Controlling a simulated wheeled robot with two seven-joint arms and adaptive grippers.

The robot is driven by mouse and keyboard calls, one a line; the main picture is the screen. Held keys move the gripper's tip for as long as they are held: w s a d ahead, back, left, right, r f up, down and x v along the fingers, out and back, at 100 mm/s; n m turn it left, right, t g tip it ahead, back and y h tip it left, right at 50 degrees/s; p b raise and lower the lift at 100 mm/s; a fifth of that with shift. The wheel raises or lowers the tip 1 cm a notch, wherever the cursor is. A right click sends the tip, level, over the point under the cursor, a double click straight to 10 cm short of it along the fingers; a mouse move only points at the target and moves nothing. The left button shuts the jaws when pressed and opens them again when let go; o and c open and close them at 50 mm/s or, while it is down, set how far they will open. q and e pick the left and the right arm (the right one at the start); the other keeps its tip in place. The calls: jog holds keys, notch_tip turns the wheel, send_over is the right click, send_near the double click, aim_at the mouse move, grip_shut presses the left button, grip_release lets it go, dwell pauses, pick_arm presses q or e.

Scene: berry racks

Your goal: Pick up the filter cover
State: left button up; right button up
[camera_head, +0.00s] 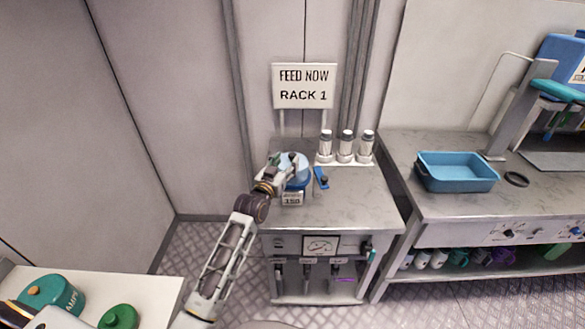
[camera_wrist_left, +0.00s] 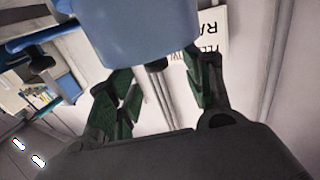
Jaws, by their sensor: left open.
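A blue rounded piece, which looks like the filter cover (camera_head: 301,179), sits on the grey counter below the "FEED NOW RACK 1" sign. It is partly hidden by my left gripper (camera_head: 288,167), which reaches it from the left. In the left wrist view the blue piece (camera_wrist_left: 140,30) fills the top middle, close at the fingertips. The dark green fingers of my left gripper (camera_wrist_left: 158,75) stand apart on either side of its lower edge. Whether they touch it I cannot tell. My right gripper is not in view.
Three white-capped bottles (camera_head: 346,146) stand behind on the right. A small blue part (camera_head: 321,178) is beside the cover, and a "150" label (camera_head: 292,199) in front. The counter's front right (camera_head: 350,205) is clear. A blue tray (camera_head: 457,184) stands on the right-hand bench.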

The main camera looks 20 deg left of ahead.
aim_at(291, 157)
pick_arm(q)
jog(key=shift+w+d, duration=0.1)
jog(key=shift+w, duration=0.25)
jog(key=shift+w+d+r, duration=0.1)
jog(key=shift+w+d, duration=0.05)
jog(key=shift+w, duration=0.5)
jog(key=shift+w+d, duration=0.15)
jog(key=shift+w, duration=1.1)
jog(key=shift+w+d, duration=0.1)
jog(key=shift+w, duration=0.15)
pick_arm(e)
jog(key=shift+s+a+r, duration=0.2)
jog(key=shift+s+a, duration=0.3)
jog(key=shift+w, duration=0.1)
